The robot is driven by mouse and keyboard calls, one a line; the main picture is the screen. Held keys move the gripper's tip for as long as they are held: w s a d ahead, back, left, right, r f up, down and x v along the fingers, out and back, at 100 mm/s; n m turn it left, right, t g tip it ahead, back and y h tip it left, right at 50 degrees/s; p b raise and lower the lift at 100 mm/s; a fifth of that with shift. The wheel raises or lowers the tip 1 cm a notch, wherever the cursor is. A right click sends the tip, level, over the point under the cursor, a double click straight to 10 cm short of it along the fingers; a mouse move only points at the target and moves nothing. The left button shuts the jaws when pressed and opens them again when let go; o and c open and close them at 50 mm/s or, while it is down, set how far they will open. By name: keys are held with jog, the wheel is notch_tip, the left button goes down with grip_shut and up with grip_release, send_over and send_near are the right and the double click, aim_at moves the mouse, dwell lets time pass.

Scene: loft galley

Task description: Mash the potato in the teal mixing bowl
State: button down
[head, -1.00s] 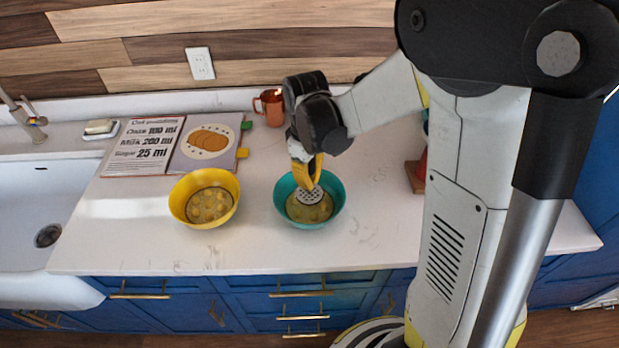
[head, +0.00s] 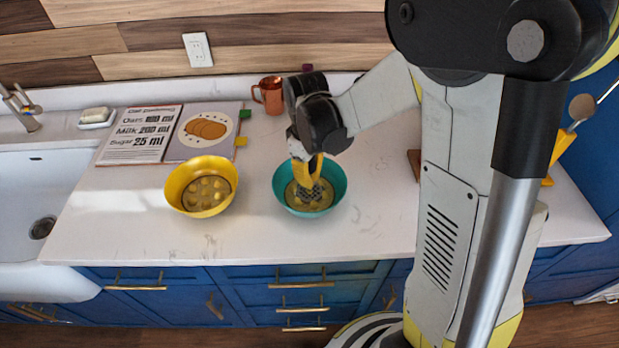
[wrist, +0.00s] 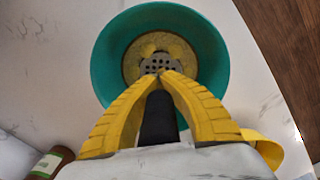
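The teal mixing bowl (head: 338,194) stands on the white counter with yellowish potato (head: 299,197) in its bottom. In the wrist view the teal bowl (wrist: 213,52) lies ahead of my fingers, with potato (wrist: 180,48) around a perforated masher head (wrist: 158,63). My gripper (head: 308,166) is over the bowl, its yellow fingers shut on the masher's dark handle (wrist: 158,120). The masher (head: 309,192) points down into the bowl, its grid head at the potato. My fingers (wrist: 160,80) hide part of the masher. Whether the head presses on the potato is hard to tell.
A yellow bowl (head: 223,172) with similar potato pieces stands to the left. An open recipe book (head: 172,133), a copper mug (head: 268,95) and a soap dish (head: 95,117) are behind. The sink (head: 45,190) is at far left. The counter front is clear.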

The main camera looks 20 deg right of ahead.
jog(key=shift+f+b, duration=0.3)
jog(key=shift+f, duration=0.35)
jog(key=shift+f+b, duration=0.8)
jog(key=shift+b, duration=0.1)
dwell(1.6)
jog(key=shift+r+p, duration=1.5)
jog(key=shift+r, duration=0.6)
jog(key=shift+f, duration=0.15)
jog(key=shift+f+b, duration=1.1)
jog(key=shift+f, duration=0.05)
jog(key=shift+f+b, duration=0.75)
dwell(0.4)
